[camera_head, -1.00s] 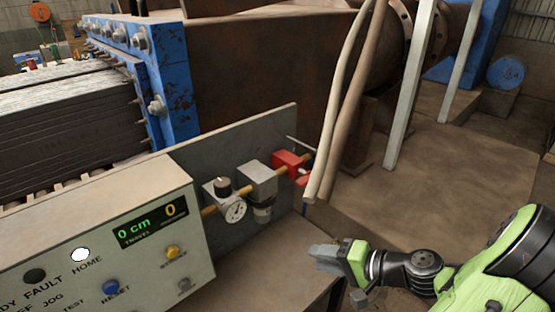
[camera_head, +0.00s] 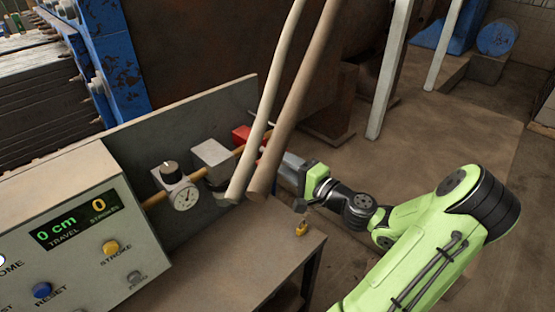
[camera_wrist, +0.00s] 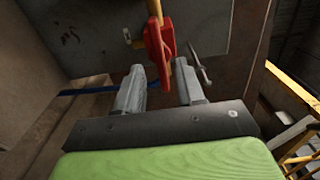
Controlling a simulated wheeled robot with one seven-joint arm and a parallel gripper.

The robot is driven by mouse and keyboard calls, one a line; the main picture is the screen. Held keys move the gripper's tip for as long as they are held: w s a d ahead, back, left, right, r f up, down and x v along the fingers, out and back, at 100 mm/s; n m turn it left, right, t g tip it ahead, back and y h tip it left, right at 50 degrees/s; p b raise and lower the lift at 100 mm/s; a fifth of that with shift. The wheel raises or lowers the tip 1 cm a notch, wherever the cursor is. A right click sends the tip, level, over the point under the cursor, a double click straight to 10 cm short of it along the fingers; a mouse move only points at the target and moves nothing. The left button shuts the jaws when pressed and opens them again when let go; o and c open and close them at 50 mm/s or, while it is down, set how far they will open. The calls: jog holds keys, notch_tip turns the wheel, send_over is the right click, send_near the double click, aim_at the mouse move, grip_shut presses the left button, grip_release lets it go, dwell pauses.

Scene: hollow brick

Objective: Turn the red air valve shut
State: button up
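The red air valve (camera_head: 241,135) sits at the right end of a brass pipe on a grey upright panel, partly hidden behind two hoses in the head view. In the wrist view its red handle (camera_wrist: 155,45) hangs down into the gap between my fingers. My gripper (camera_head: 284,170) is just to the right of the valve, partly behind the brown hose. In the wrist view my gripper (camera_wrist: 158,68) is open, one finger on each side of the handle. I cannot tell whether either finger touches it.
A cream hose (camera_head: 265,95) and a brown hose (camera_head: 296,97) hang in front of the valve. A small yellow padlock-like object (camera_head: 301,229) is near the bench's (camera_head: 250,250) edge.

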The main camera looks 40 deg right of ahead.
aim_at(268, 154)
jog(key=w, duration=0.3)
jog(key=shift+w, duration=0.3)
grip_shut()
